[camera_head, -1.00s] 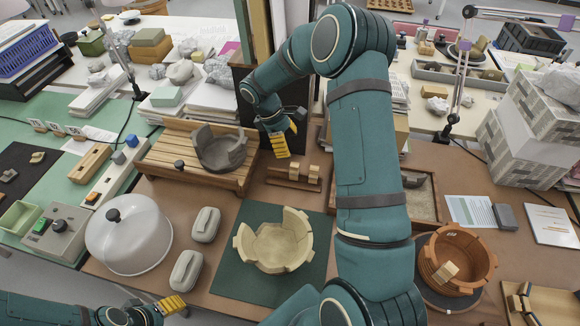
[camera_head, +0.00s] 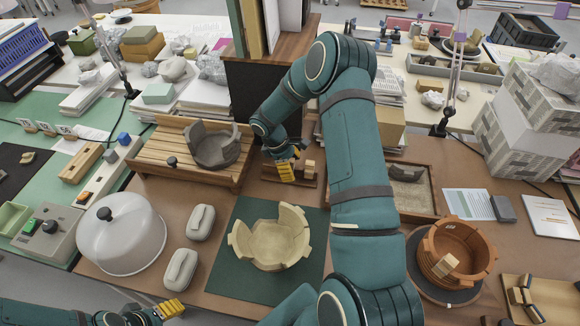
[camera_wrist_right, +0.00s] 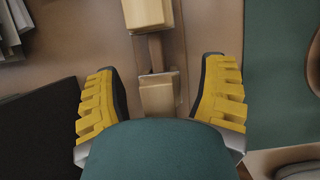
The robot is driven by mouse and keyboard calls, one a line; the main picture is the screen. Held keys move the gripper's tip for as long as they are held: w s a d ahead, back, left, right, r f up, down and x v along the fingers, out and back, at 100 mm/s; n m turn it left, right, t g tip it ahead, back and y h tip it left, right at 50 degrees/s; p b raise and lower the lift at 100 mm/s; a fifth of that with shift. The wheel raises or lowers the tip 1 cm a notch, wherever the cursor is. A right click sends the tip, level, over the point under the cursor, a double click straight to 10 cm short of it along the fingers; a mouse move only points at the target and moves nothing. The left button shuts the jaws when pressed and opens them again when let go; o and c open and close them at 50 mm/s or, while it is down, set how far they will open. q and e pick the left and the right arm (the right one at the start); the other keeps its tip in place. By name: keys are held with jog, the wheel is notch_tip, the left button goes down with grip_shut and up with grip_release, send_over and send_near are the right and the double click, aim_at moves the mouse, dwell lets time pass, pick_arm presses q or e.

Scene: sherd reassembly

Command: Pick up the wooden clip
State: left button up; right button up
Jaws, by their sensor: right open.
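Wooden clips stand on a small wooden rail behind the green mat. One clip (camera_head: 310,168) shows just right of my right gripper (camera_head: 286,171) in the head view. In the right wrist view a clip (camera_wrist_right: 158,96) sits between the open yellow fingers of my right gripper (camera_wrist_right: 163,97), with space on both sides. Another clip (camera_wrist_right: 148,14) is farther up that view. My right gripper is over the rail and holds nothing visible. My left gripper (camera_head: 172,308) is low at the left, away from the rail; its jaw opening is unclear.
A pale, broken bowl (camera_head: 268,240) stands on the green mat (camera_head: 225,270). A dark grey vessel (camera_head: 215,148) rests on a slatted wooden stand (camera_head: 160,168) left of the rail. An orange pot (camera_head: 475,240) is at the right. A white dome (camera_head: 120,240) is at the left.

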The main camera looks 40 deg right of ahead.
jog(key=shift+f, duration=0.25)
jog(key=c, duration=0.9)
jog(key=shift+o, duration=0.2)
